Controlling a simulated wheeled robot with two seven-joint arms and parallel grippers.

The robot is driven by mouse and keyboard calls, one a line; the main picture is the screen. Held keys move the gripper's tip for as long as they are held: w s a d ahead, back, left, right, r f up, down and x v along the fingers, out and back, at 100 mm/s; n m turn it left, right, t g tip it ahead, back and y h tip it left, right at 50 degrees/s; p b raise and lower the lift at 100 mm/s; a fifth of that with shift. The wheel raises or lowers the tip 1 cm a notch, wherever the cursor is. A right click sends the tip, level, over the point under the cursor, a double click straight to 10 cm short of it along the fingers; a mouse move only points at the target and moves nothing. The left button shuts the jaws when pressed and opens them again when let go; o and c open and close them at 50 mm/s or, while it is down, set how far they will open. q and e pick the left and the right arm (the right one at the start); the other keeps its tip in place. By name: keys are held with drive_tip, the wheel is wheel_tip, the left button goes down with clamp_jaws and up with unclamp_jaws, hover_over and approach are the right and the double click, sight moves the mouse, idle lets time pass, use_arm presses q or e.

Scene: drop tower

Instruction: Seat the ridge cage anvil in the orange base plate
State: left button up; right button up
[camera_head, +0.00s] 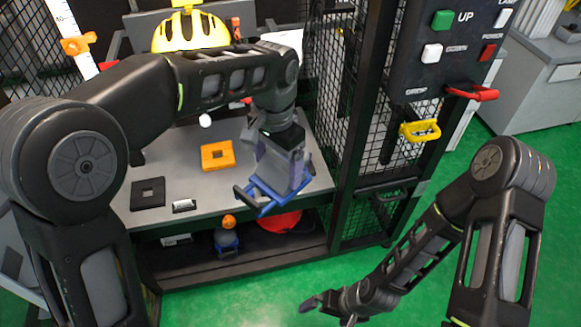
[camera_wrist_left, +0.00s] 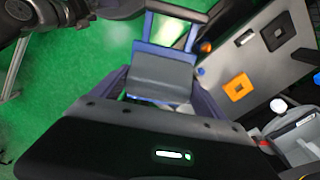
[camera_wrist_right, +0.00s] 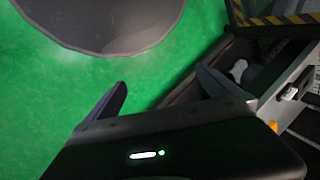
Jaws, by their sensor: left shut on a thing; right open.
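The orange base plate (camera_head: 217,155), flat with a square hole, lies on the grey table; it also shows in the left wrist view (camera_wrist_left: 238,87). My left gripper (camera_head: 287,170) is shut on the ridge cage anvil (camera_head: 262,197), a grey block with a blue frame and bar. It holds the anvil tilted, right of and nearer than the orange plate and apart from it. In the left wrist view the anvil (camera_wrist_left: 163,72) sits between the fingers. My right gripper (camera_head: 335,303) is open and empty, low over the green floor; its spread fingers show in the right wrist view (camera_wrist_right: 160,95).
A black plate (camera_head: 147,193) with a square hole lies left of the orange one. A small label block (camera_head: 184,206) and a white ball (camera_head: 205,120) are near. An orange-topped object (camera_head: 228,235) and a red bowl (camera_head: 282,222) sit below. A mesh cage (camera_head: 375,90) stands right.

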sight(264, 187)
use_arm(q)
drive_tip(key=a+r+n, duration=0.1)
drive_tip(key=s+a+r+n, duration=0.1)
drive_tip(key=r, duration=0.1)
drive_tip(key=s+a+r+n, duration=0.1)
drive_tip(key=shift+s+r, duration=0.25)
drive_tip(key=shift+f, duration=0.1)
